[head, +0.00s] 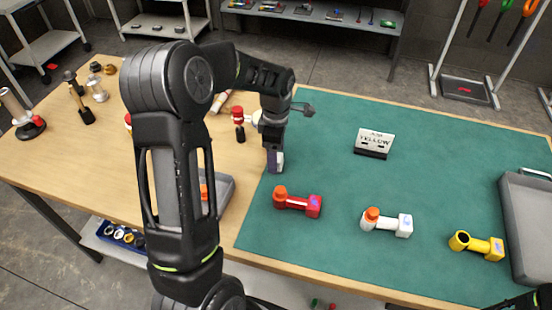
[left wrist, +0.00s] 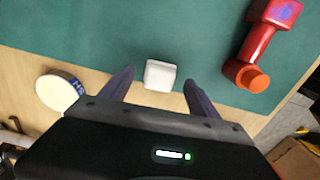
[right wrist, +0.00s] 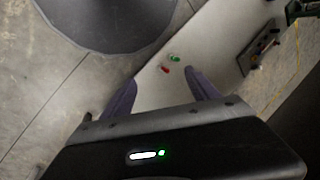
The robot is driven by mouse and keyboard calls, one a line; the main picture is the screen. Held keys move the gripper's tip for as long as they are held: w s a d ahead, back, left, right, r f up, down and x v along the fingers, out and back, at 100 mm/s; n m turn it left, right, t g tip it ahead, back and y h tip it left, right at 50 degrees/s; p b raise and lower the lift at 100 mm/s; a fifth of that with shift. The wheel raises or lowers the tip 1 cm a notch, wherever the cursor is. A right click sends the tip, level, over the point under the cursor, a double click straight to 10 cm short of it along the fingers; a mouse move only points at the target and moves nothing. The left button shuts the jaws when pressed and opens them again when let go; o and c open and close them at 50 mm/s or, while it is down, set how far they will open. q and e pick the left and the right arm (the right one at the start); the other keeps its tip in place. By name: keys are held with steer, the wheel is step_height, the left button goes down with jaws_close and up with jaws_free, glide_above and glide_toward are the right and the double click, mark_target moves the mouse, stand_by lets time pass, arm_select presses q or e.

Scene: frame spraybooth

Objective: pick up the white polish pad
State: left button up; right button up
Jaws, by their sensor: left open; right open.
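A small white block (left wrist: 160,75), which looks like the white polish pad, lies near the edge of the green mat (left wrist: 130,45) in the left wrist view. My left gripper (left wrist: 160,82) is open, with one finger on each side of the block and gaps showing between them. In the head view the left gripper (head: 275,165) points down at the mat's left edge and largely hides the block. My right gripper (right wrist: 160,85) is open and empty, over the floor and a pale lower shelf.
A red sprayer-like piece (head: 298,202), a white one (head: 387,222) and a yellow one (head: 477,245) lie on the mat. A grey tray (head: 525,225) is at right. A round white-topped container (left wrist: 62,90) sits beside the left gripper.

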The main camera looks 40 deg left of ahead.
arm_select(q)
step_height(320, 180, down, 2)
steer(key=shift+c, duration=0.5)
steer(key=c, duration=1.3)
